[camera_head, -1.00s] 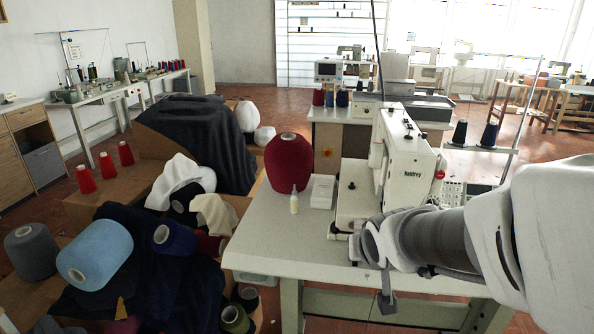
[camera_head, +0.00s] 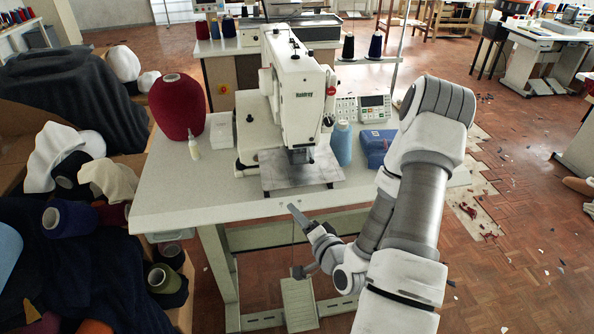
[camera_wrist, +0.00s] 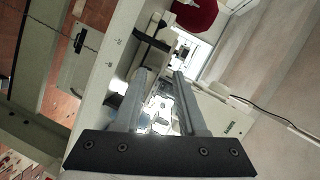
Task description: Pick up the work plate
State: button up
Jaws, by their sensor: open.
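The work plate (camera_head: 290,181) looks like a thin, flat, shiny metal plate lying at the front of the white sewing machine (camera_head: 296,95), under its head, near the table's front edge. My gripper (camera_head: 296,240) is open and empty, apart from the plate, in front of the table and below its top in the head view. In the wrist view my gripper's two fingers (camera_wrist: 157,78) stand apart, with a bright, shiny surface between them; I cannot tell for sure whether it is the plate.
A pedal (camera_head: 298,303) is below. Boxes of fabric and yarn crowd the left.

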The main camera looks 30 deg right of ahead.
jog(key=s+d+m+t+h, duration=0.2)
jog(key=s+m+h, duration=0.1)
jog(key=m, duration=0.2)
jog(key=b, duration=1.4)
send_near(291, 180)
jog(key=w, duration=0.2)
jog(key=shift+m, duration=0.4)
jog(key=w, duration=0.2)
jog(key=w+d, duration=0.1)
jog(key=w, duration=0.5)
jog(key=shift+d+f+b, duration=0.1)
jog(key=shift+d+b, duration=0.15)
jog(key=shift+b, duration=0.15)
grip_shut()
